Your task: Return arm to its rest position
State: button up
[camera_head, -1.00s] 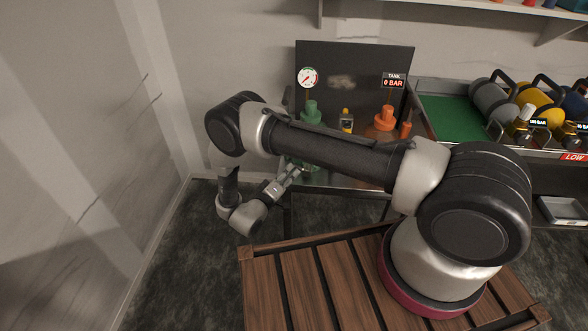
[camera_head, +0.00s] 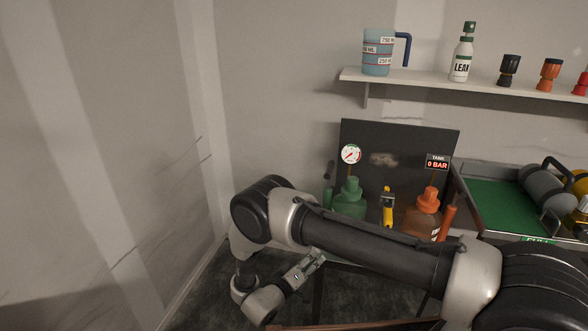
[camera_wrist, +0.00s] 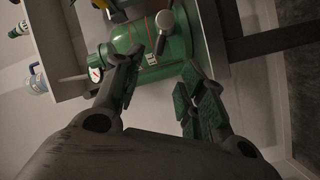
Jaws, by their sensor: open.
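My arm is bent, with its elbow at the left and the wrist folded down below it in the head view. My gripper (camera_head: 306,268) points up and right towards the bench, in front of the green bottle (camera_head: 350,201). In the wrist view the two fingers of my gripper (camera_wrist: 160,88) are spread apart with nothing between them. A green rounded vessel (camera_wrist: 146,45) with a white label lies beyond the fingertips. The wrist picture does not show clearly whether anything touches the fingers.
A shelf (camera_head: 430,84) holds a jug (camera_head: 378,52) and a spray bottle (camera_head: 462,55). Grey cylinder (camera_head: 546,190) lies right. A wall stands left.

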jog(key=a+f+g+y, duration=0.3)
jog(key=a+f+y, duration=0.2)
jog(key=f+y, duration=0.5)
jog(key=s+a+f+g+y, duration=0.1)
jog(key=s+a+g, duration=0.15)
jog(key=a, duration=0.25)
jog(key=s+d+r+g+y, duration=0.1)
jog(key=s+d+r+g, duration=0.15)
jog(key=r, duration=0.65)
jog(key=s+d+r+g+y, duration=0.1)
jog(key=s+r+g, duration=0.15)
jog(key=r, duration=0.75)
jog(key=s+d+r+g+y, duration=0.1)
jog(key=d+r+g, duration=0.15)
jog(key=r, duration=0.65)
jog(key=s+d+r+m+t, duration=0.1)
jog(key=s+d+r, duration=0.5)
jog(key=d+r, duration=0.4)
jog(key=s+d+r+m+t+h, duration=0.1)
jog(key=s+d+r+t, duration=0.1)
jog(key=s+d+r, duration=0.4)
jog(key=s+d+r+m+t+h, duration=0.1)
jog(key=s+d+r, duration=0.5)
jog(key=d+r, duration=0.9)
jog(key=shift+r+t, duration=0.3)
jog(key=shift+r, duration=0.45)
